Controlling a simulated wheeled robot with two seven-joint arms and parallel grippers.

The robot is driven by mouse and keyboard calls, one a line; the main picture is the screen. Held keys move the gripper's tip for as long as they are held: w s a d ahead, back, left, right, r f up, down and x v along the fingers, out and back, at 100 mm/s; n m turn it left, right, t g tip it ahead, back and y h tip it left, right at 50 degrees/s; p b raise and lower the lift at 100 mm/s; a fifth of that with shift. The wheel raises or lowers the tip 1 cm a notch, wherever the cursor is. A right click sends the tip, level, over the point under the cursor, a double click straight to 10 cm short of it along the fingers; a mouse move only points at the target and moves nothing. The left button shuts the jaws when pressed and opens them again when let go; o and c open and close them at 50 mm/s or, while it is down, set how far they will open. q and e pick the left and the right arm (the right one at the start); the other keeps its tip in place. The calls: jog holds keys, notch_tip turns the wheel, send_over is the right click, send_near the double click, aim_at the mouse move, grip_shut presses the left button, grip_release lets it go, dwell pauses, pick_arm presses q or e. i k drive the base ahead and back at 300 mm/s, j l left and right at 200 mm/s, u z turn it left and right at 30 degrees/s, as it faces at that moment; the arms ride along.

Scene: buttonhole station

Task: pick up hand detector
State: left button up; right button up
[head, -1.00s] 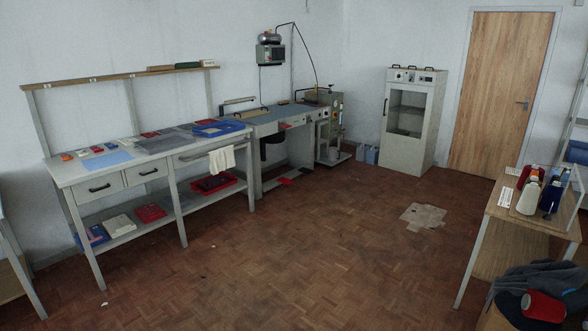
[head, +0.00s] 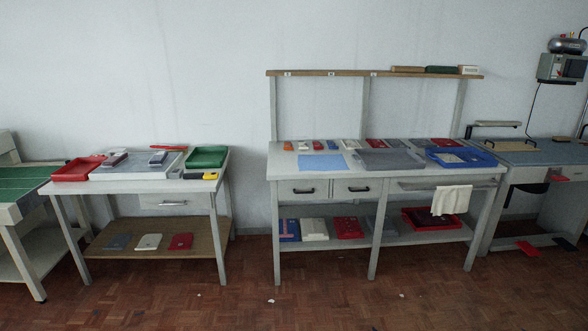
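I cannot make out for certain which thing is the hand detector. On the left table (head: 130,187), a small black and yellow item (head: 200,175) lies at the front right edge, in front of a green tray (head: 207,157). A grey flat item (head: 157,158) and another grey item (head: 115,159) lie on a pale panel (head: 135,171) on the same table. Neither of my grippers is in view.
A long workbench (head: 290,160) with drawers, a blue tray (head: 462,158) and a hanging white cloth (head: 451,200) stands right of centre. A green-topped table (head: 30,182) is at far left.

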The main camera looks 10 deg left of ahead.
aim_at(208, 175)
jog(key=i+l+u, duration=0.1)
jog(key=i+u, duration=0.35)
jog(key=i, duration=1.25)
jog(key=i+u, duration=0.15)
jog(key=i, duration=0.7)
jog(key=i+u, duration=0.15)
jog(key=i, duration=0.7)
